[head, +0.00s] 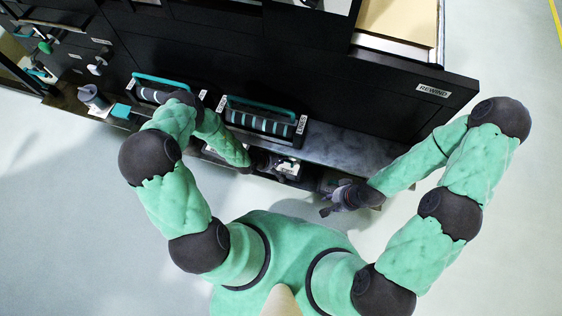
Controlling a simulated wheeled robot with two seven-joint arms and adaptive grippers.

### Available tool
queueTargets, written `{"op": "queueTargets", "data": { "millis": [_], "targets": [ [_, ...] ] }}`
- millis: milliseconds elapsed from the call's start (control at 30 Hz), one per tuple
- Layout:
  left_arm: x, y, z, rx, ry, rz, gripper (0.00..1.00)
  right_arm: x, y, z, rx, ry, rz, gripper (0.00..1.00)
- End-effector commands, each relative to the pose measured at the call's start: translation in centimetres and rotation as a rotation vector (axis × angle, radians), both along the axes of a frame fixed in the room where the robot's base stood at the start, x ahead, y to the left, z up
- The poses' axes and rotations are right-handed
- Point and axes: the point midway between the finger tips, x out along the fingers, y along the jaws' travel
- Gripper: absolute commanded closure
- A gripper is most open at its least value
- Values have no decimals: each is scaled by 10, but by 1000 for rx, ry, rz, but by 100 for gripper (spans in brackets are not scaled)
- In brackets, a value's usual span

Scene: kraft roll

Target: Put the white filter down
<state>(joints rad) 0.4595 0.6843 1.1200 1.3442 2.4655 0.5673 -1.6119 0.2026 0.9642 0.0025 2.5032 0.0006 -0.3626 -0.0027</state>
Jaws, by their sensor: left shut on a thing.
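My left gripper (274,165) is over the front edge of the machine's ledge, left of my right gripper. It is shut on a small pale piece (288,168), which looks like the white filter. The piece is small and partly hidden by dark fingers, so I cannot tell whether it touches the ledge. My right gripper (326,199) is at the ledge's front edge, further right. Its fingers look spread, with nothing visible between them.
A grey cup-like object (93,98) stands at the far left. The grey ledge (345,150) is bare right of the right roller.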

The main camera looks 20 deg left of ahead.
Motion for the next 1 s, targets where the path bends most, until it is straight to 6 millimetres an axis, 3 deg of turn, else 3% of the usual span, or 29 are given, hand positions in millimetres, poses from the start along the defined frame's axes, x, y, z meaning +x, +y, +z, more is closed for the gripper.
{"op": "queueTargets", "data": {
  "millis": [267,600,633,700,1000],
  "targets": [
    [-1,0,-36,-1,1,2,100,0,0,-23,0,-1,0,70],
    [7,0,-38,0,1,0,100,0,0,-28,0,-1,0,70],
    [7,-1,-38,-1,2,0,74,0,0,-28,0,-1,0,70],
    [7,-1,-38,-1,2,0,56,0,0,-28,0,-1,0,70],
    [7,0,-38,0,1,0,56,0,0,-28,0,-1,0,70]
  ]
}}
